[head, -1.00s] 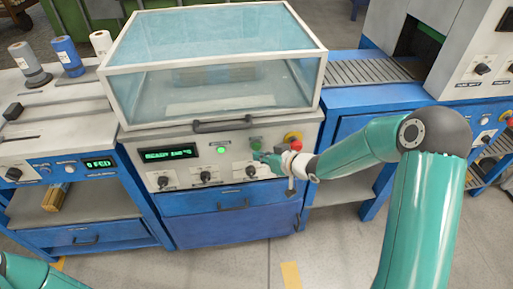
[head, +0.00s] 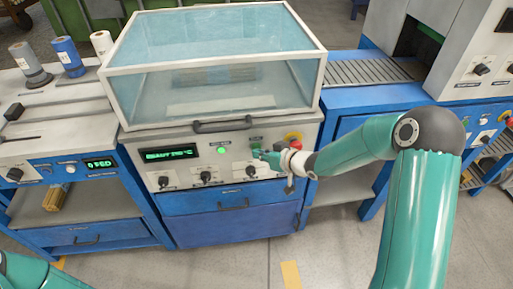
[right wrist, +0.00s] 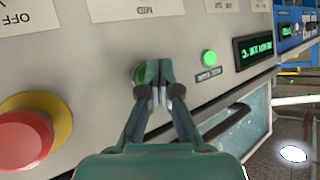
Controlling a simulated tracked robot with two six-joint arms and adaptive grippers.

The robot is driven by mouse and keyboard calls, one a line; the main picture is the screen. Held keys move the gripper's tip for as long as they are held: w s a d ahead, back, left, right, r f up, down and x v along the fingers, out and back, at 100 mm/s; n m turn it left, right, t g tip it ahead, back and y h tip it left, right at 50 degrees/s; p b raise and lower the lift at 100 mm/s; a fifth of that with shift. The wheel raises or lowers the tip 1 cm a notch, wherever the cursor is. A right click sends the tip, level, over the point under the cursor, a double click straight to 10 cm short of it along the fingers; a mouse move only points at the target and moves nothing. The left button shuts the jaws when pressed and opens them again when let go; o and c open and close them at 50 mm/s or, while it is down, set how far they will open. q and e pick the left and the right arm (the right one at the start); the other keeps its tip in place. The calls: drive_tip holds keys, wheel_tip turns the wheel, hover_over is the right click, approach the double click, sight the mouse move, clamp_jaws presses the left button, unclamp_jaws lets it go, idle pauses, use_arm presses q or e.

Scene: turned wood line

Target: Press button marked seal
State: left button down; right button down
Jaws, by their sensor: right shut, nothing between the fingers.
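The machine's front panel (head: 215,170) holds a green push button (head: 256,141), also in the right wrist view (right wrist: 139,75), where it is partly hidden by my fingertips. Its label is too blurred to read as "seal". My right gripper (head: 258,155) is shut and empty, its fingertips at the green button. In the right wrist view the shut fingertips (right wrist: 160,78) overlap the button's right side; whether they touch or press it I cannot tell. My left gripper is out of view.
A red stop button (right wrist: 24,138) on a yellow ring is close beside my right gripper. A lit green lamp (head: 221,151) and a green display (head: 170,154) are to its left. A handle (head: 222,125) juts out above, under the clear hood (head: 205,85).

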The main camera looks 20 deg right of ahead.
drive_tip(key=shift+w, duration=0.3)
idle(0.5)
drive_tip(key=shift+s+a+b, duration=0.15)
drive_tip(key=shift+s+b, duration=0.15)
drive_tip(key=shift+s, duration=0.45)
drive_tip(key=s+b, duration=0.1)
drive_tip(key=s, duration=0.1)
drive_tip(key=s+a+b, duration=0.1)
drive_tip(key=s, duration=0.2)
idle(0.8)
